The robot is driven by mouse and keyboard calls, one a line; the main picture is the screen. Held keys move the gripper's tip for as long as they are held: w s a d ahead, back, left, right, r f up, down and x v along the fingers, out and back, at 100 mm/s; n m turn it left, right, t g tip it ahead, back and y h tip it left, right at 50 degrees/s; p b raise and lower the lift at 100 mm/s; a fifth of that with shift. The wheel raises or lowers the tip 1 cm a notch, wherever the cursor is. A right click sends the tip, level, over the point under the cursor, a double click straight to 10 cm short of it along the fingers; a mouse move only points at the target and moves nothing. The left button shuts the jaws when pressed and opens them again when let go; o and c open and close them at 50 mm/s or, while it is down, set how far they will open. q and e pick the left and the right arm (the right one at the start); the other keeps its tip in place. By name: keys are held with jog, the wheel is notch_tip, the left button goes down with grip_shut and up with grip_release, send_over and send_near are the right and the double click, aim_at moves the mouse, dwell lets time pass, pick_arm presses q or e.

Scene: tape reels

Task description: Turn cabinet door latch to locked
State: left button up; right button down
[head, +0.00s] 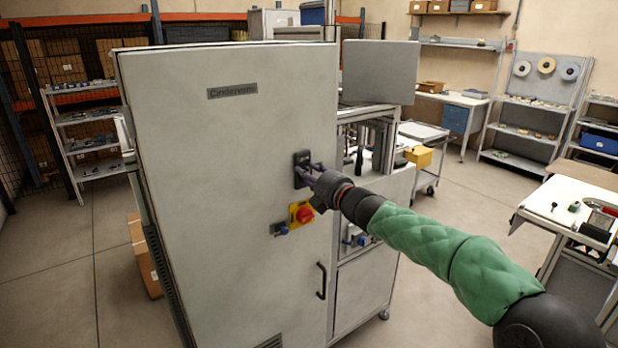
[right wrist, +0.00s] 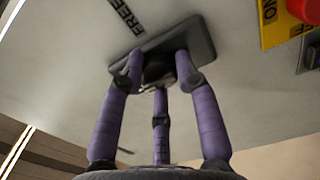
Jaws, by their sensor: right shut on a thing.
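The grey cabinet door (head: 225,170) stands in the middle of the head view and looks closed. A dark latch plate (head: 300,158) is mounted near its right edge; the plate also shows in the right wrist view (right wrist: 198,38). My right gripper (head: 308,176) is at the latch, its purple fingers (right wrist: 160,75) shut around the dark latch knob (right wrist: 158,68) in the plate's middle. The fingers hide most of the knob, so I cannot tell which way it is turned. A label reading "FREE" (right wrist: 126,14) is beside the plate. My left gripper is not in view.
A red rotary switch on a yellow plate (head: 302,213) is just below the latch, close to my right gripper. A blue-grey key switch (head: 279,228) and a black door handle (head: 321,281) are lower down. Open floor (head: 440,260) lies right of the cabinet.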

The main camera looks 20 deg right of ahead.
jog(key=shift+a, duration=0.1)
jog(key=c, duration=0.9)
grip_release()
jog(key=shift+a, duration=0.1)
jog(key=v, duration=1.2)
